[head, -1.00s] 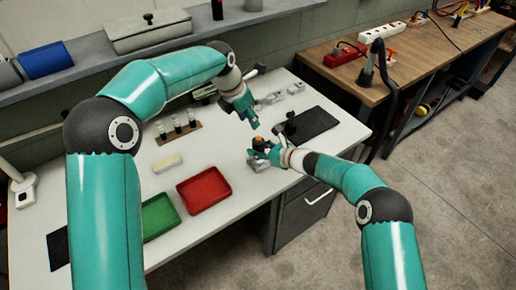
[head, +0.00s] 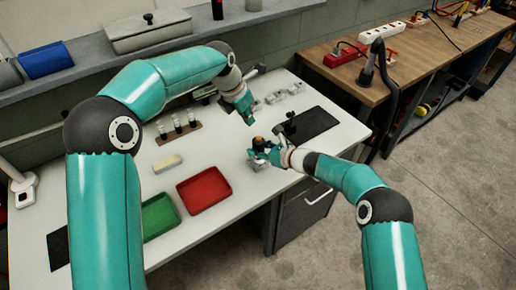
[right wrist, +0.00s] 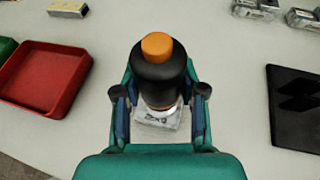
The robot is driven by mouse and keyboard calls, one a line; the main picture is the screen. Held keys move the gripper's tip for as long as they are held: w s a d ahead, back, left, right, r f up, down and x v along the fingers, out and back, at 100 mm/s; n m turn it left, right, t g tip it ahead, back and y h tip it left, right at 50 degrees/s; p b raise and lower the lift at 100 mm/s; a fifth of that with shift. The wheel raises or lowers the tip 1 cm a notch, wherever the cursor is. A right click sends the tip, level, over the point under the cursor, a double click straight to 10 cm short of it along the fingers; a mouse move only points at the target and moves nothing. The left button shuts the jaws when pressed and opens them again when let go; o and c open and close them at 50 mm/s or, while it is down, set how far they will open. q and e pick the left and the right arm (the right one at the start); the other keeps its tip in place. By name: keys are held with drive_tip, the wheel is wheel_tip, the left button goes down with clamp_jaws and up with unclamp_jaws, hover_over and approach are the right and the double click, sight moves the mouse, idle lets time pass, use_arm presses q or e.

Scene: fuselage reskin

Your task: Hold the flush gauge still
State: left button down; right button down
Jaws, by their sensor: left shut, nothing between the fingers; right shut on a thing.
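The flush gauge, as I take it to be, is a black body with an orange cap (right wrist: 158,70) in the right wrist view. My right gripper (right wrist: 158,108) is shut around its lower part, with one finger on each side. A pale block with dark markings shows just below it; I cannot tell whether they touch. In the head view the orange and black top (head: 259,143) shows at my right gripper (head: 262,157), near the front edge of the table. My left gripper (head: 249,117) is shut and empty, above the table behind it.
A red tray (head: 204,190) and a green tray (head: 160,216) lie to the left. A dark mat (head: 318,121) with a black object lies to the right. Small metal parts (head: 290,89) lie behind. A rack of dark vials (head: 178,132) and a pale block (head: 167,163) stand left.

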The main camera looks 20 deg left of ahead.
use_arm(q)
drive_tip(key=shift+m, duration=0.3)
idle(0.5)
drive_tip(key=r+m+t+h, duration=0.1)
drive_tip(key=m+t+h, duration=0.15)
drive_tip(key=m, duration=0.65)
hover_over(257, 139)
drive_tip(key=d, duration=0.2)
drive_tip(key=shift+a+r+t, duration=0.25)
drive_tip(key=shift+a+t, duration=0.25)
drive_tip(key=shift+a+r+t, duration=0.2)
drive_tip(key=shift+a+t, duration=0.25)
drive_tip(key=shift+f, duration=0.15)
drive_tip(key=shift+f, duration=4.3)
drive_tip(key=shift+f, duration=0.15)
drive_tip(key=shift+f, duration=0.2)
